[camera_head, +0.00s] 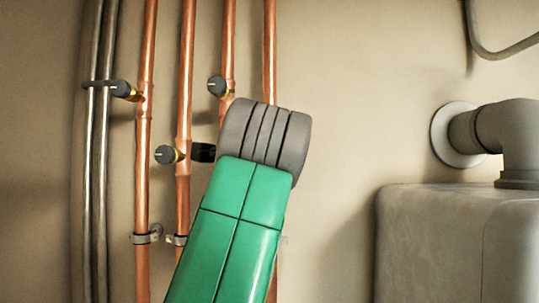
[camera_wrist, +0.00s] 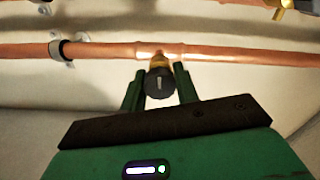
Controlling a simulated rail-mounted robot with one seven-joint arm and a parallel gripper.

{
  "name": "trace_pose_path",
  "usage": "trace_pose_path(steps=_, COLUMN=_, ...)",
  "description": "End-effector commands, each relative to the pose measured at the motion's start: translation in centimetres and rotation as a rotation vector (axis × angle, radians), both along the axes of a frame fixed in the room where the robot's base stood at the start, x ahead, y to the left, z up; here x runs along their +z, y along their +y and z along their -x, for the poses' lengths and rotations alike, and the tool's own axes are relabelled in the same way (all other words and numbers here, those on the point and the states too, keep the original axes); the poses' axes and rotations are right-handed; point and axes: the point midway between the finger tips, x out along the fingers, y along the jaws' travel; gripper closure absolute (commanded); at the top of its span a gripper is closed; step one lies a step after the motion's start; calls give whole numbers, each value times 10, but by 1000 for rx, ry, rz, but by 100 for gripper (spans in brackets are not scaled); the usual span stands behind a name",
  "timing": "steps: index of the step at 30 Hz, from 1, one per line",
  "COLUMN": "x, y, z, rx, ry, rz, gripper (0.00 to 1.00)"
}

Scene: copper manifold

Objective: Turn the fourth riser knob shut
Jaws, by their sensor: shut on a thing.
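Several copper risers run up the wall. The fourth riser (camera_head: 270,50) is the rightmost in the head view, and my arm and wrist hide its middle and its knob there. In the wrist view a dark round knob (camera_wrist: 159,84) on a brass stem stands on a copper pipe (camera_wrist: 110,50). My gripper (camera_wrist: 159,70) has its green fingers on both sides of this knob and is shut on it. The knob's pale mark points across the pipe. The fingertips are hidden in the head view.
Other dark knobs sit on the first riser (camera_head: 125,90), second riser (camera_head: 165,154) and third riser (camera_head: 217,86), close left of my wrist. Grey pipes (camera_head: 97,190) run at far left. A grey tank (camera_head: 430,240) with an elbow pipe (camera_head: 505,130) stands right.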

Motion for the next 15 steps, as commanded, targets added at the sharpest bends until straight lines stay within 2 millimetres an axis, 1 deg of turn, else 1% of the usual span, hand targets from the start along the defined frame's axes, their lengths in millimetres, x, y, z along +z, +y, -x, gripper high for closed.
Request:
trace_pose_path(steps=6, x=1, y=0, z=1, rx=-1, ry=-5, rz=-80, gripper=93)
trace_pose_path(steps=15, x=1, y=0, z=1, rx=0, ry=-6, rz=-118, gripper=92)
